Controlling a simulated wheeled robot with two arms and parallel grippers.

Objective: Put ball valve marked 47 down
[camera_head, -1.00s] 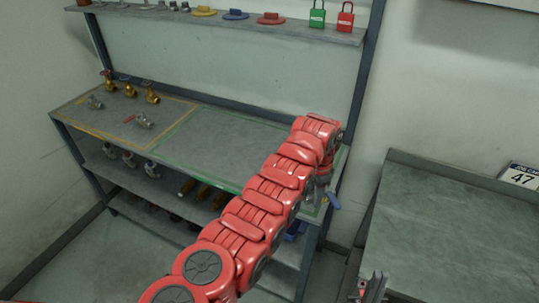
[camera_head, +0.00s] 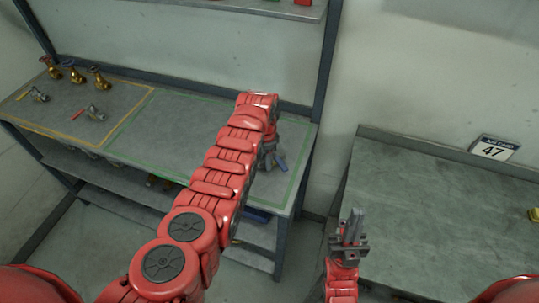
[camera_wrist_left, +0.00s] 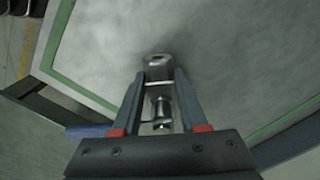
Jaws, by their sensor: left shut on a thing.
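My left gripper (camera_head: 268,158) is shut on a silver metal ball valve (camera_wrist_left: 160,104) with a blue lever (camera_head: 281,163). It holds the valve over the right part of the green-outlined area (camera_head: 170,135) on the grey bench. In the left wrist view the valve sits between the two fingers (camera_wrist_left: 160,92), and the blue lever (camera_wrist_left: 88,131) shows at the left. I cannot tell whether the valve touches the bench top. No number is readable on it. My right gripper (camera_head: 352,226) points up, in front of the right-hand table; its fingers look close together, and any gap is unclear.
A yellow-outlined area (camera_head: 60,128) at the bench's left holds several brass and silver valves (camera_head: 75,73). The green area's middle looks clear. A "47" sign (camera_head: 494,148) stands on the right-hand table (camera_head: 430,200). A shelf (camera_head: 220,8) runs above the bench.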

